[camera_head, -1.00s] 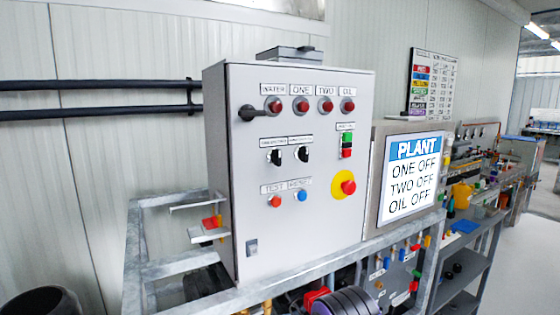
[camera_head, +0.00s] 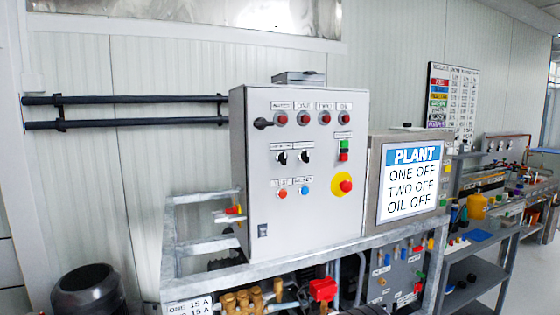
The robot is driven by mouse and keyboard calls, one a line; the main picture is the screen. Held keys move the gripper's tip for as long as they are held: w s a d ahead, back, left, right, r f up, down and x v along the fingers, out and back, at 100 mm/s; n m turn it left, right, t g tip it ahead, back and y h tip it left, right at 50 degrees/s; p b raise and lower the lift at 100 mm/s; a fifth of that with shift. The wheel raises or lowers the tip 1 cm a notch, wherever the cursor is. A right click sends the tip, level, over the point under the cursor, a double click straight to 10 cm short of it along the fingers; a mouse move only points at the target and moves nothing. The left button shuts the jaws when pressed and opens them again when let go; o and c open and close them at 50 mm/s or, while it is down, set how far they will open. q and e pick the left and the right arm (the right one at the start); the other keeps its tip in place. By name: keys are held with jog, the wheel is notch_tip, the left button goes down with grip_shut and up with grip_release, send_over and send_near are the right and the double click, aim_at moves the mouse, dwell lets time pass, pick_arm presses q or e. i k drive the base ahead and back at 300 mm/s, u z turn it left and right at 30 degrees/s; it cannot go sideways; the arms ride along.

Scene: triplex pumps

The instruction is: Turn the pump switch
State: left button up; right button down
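A grey control cabinet (camera_head: 285,225) stands on a metal frame in the middle of the head view. Two black rotary switches sit side by side on its door, a left one (camera_head: 282,158) and a right one (camera_head: 305,157). Their small labels are too blurred to read. A larger black handle (camera_head: 264,123) is at the door's upper left. Four-lamp row labels above include ONE, TWO and OIL over red lamps (camera_head: 304,118). A screen (camera_head: 411,180) to the right reads PLANT, ONE OFF, TWO OFF, OIL OFF. Neither of my grippers is in view.
A yellow and red emergency button (camera_head: 344,185) and green and red push buttons (camera_head: 344,150) are on the door. The galvanised frame (camera_head: 190,246) juts out at left. A dark round container (camera_head: 88,291) stands at lower left. A cluttered bench (camera_head: 490,225) is at right.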

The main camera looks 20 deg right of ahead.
aim_at(282, 156)
jog(key=u, duration=0.7)
jog(key=i, duration=0.65)
jog(key=z, duration=1.2)
